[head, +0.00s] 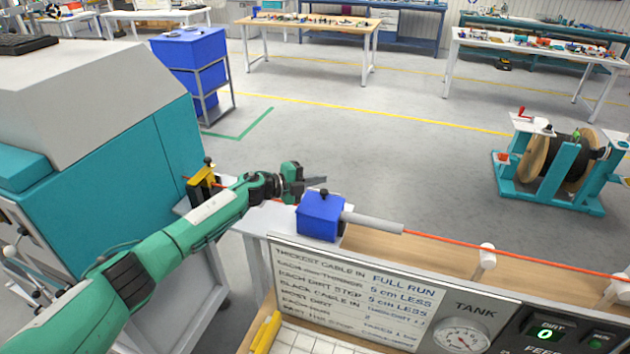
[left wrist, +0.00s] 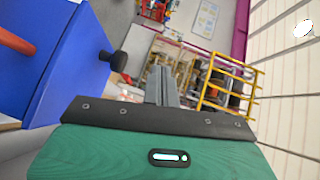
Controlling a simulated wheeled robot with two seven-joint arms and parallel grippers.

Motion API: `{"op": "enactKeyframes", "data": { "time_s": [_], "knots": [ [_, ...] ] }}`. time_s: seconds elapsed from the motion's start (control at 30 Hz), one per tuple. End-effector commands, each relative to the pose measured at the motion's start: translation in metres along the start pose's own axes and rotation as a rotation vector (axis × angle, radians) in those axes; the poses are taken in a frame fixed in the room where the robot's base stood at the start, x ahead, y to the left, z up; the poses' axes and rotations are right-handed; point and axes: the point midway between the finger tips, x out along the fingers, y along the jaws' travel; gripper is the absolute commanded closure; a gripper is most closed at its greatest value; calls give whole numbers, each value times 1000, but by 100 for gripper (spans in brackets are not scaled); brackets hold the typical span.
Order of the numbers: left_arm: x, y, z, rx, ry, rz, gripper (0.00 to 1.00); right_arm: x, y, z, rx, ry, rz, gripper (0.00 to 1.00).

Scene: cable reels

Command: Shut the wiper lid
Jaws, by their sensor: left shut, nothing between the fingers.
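The wiper (head: 320,218) is a blue box on the near bench, with the orange cable running through it and a grey tube at its right side. Its lid, with a black knob (head: 323,193) on top, looks flat on the box, with no gap that I can make out. My left gripper (head: 318,180) is shut and empty, just behind and above the box, its fingers pointing right. In the left wrist view the blue wiper (left wrist: 75,62) and its black knob (left wrist: 118,61) are left of the shut fingers (left wrist: 161,86), apart from them. My right gripper is not in view.
A teal and grey machine (head: 130,170) stands at the left, with a yellow guide (head: 201,184) beside my arm. The orange cable (head: 440,240) runs right past white rollers (head: 487,257). A sign (head: 350,290) and gauge (head: 461,336) are in front. Open floor lies behind.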

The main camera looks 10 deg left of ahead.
Motion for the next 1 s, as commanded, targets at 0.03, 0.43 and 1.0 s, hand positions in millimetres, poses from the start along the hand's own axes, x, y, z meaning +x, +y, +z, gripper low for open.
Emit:
{"op": "enactKeyframes", "data": {
  "time_s": [0.03,0.43,1.0],
  "knots": [
    [2,3,2,-2,0,-1,100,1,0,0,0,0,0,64],
    [9,15,9,-73,0,75,100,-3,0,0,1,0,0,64],
    [10,18,10,-99,0,98,100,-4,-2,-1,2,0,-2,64]
  ]
}}
